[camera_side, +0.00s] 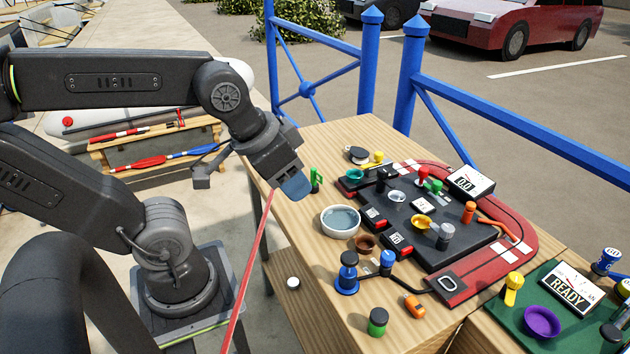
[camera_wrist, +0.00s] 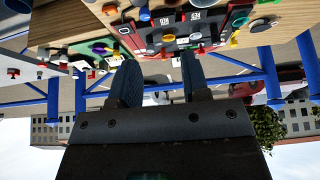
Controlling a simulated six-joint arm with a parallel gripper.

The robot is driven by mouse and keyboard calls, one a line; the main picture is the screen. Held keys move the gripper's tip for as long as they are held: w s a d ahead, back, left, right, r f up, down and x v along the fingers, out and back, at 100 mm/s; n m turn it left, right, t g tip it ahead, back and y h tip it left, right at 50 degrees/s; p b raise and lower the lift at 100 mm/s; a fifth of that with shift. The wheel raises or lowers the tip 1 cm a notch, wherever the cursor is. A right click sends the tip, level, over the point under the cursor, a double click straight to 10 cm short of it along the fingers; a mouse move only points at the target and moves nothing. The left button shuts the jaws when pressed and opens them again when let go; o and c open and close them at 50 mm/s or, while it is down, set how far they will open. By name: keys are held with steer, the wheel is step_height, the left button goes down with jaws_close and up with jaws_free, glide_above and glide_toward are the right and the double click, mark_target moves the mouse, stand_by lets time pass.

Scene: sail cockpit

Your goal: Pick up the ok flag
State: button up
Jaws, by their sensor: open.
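A small green upright piece (camera_side: 316,179), which looks like a flag, stands on the wooden table (camera_side: 290,222) near its left edge in the side view. I take it for the ok flag, but no lettering on it is readable. My gripper (camera_side: 294,187) is just left of it and close to it in the side view; I cannot tell whether they touch. In the wrist view my gripper (camera_wrist: 159,82) has its two dark fingers apart with nothing between them. I cannot pick out the flag in the wrist view, which looks upside down.
A white bowl of water (camera_side: 341,221) stands in front of the flag. A dark panel (camera_side: 425,265) with cups, knobs and a dial (camera_side: 470,181) lies to the right. Blue railing (camera_side: 410,75) runs behind.

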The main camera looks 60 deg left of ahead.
steer(key=shift+o, duration=0.6)
steer(key=m+g+y, duration=0.7)
steer(key=m+y, duration=0.6)
steer(key=m, duration=0.3)
glide_toward(316, 175)
steer(key=shift+m, duration=0.3)
steer(key=x, duration=1)
steer(key=shift+a+f, duration=0.2)
steer(key=shift+c, duration=0.5)
steer(key=shift+w, duration=0.1)
jaws_close()
